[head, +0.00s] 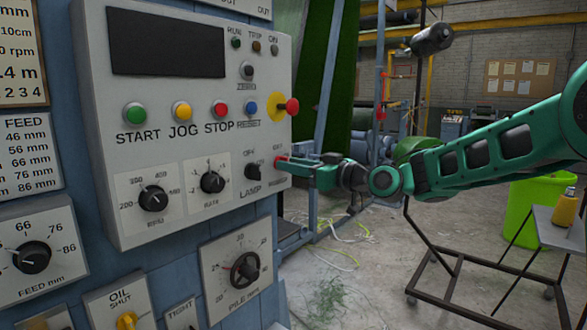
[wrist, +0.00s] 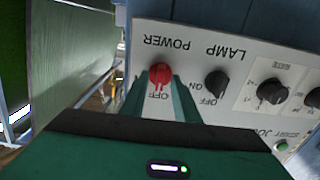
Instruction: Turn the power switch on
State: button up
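The power switch is a red rotary knob at the right edge of the grey control panel; it shows in the head view (head: 281,162) and in the wrist view (wrist: 160,73). The wrist view is upside down, with the POWER label beyond the knob and an OFF label on the near side. The knob's pointer seems to be on the OFF side. My gripper (head: 290,166) is at the panel, its fingers (wrist: 160,88) apart on either side of the red knob. Whether they touch it I cannot tell. In the head view the fingers partly hide the switch's labels.
The black lamp switch (head: 255,171) is close to the left of the power switch. A red mushroom button (head: 292,106) on a yellow plate sticks out just above my gripper. Cables lie on the floor below; open space is to the panel's right.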

jog(key=shift+w+a, duration=0.25)
jog(key=shift+a, duration=0.05)
jog(key=shift+c, duration=0.7)
grip_shut()
jog(key=shift+d, duration=0.15)
